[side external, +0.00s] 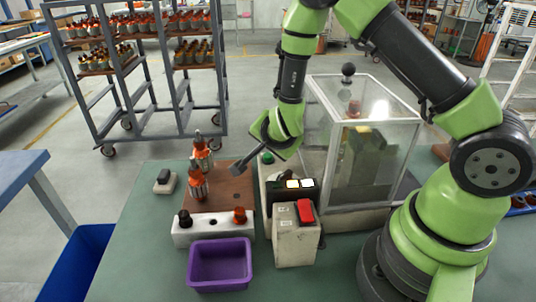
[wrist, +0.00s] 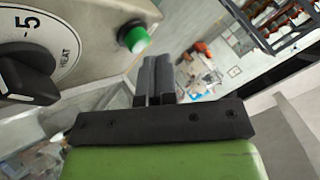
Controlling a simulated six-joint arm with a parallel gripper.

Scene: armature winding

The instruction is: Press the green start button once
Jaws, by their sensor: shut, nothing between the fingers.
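The green start button (side external: 267,157) is a small round cap on a beige housing (side external: 267,172) at the middle of the bench.
A black knob (wrist: 25,72) on a HEAT dial sits beside the button. A clear-walled enclosure (side external: 350,140) stands at right. A box with a red switch (side external: 305,210), a white block (side external: 213,231) and a purple bin (side external: 220,280) are in front. Copper-coloured armatures (side external: 198,185) stand at left.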

